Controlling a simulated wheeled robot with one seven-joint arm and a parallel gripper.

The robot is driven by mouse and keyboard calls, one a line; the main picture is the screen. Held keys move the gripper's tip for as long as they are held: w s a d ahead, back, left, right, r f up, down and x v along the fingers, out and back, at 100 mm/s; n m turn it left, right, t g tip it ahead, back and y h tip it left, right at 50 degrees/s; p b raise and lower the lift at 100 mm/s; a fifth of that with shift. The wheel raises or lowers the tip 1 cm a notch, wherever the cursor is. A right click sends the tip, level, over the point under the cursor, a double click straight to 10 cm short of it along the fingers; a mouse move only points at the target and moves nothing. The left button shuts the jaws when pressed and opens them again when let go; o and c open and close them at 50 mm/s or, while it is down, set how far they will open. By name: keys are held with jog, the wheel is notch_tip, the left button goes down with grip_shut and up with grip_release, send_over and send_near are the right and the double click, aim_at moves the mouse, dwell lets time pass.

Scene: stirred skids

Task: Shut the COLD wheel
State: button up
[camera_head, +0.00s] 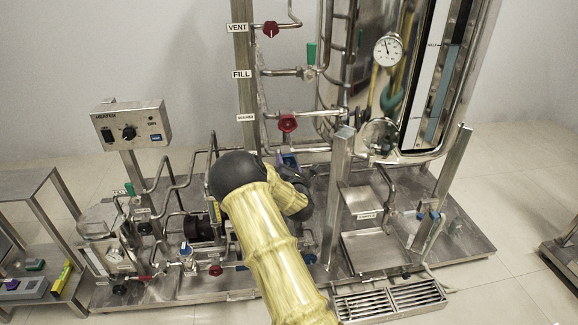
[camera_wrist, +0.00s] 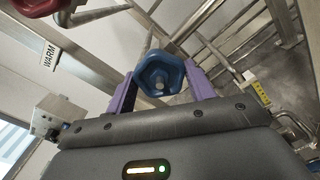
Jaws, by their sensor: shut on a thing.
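A blue wheel (camera_wrist: 160,76) with a pale hub sits between the two purple fingers of my gripper (camera_wrist: 161,85) in the wrist view. The fingers are shut on it, one on each side of its rim. No COLD label is readable in either view, so I cannot read a name for this wheel. In the head view my yellow arm and its dark joints cover most of the gripper, and only a small blue-purple patch shows just below the red wheel (camera_head: 287,122).
The red wheel sits beside the WARM label (camera_head: 245,117). Another red valve (camera_head: 270,29) is by the VENT label (camera_head: 237,28). Pipes and a steel tank (camera_head: 385,85) crowd close around. A heater box (camera_head: 131,125) stands at left. The floor at far right is partly clear.

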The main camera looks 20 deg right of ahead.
jog(key=m, duration=0.4)
jog(key=shift+m+b, duration=0.3)
jog(key=m, duration=0.3)
jog(key=shift+d+m+b, duration=0.1)
jog(key=shift+m+b, duration=0.2)
jog(key=shift+m, duration=0.1)
jog(key=m+b, duration=0.1)
jog(key=m, duration=0.6)
jog(key=shift+s+f, duration=0.1)
jog(key=shift+f, duration=0.05)
jog(key=m+b, duration=0.1)
jog(key=m, duration=0.2)
jog(key=shift+m, duration=0.4)
jog(key=m+b, duration=0.1)
jog(key=m, duration=0.2)
jog(key=shift+m, duration=0.3)
jog(key=m+b, duration=0.1)
jog(key=m, duration=0.5)
jog(key=shift+m+b, duration=0.3)
jog(key=shift+b, duration=0.1)
jog(key=o, duration=1)
jog(key=shift+c, duration=0.2)
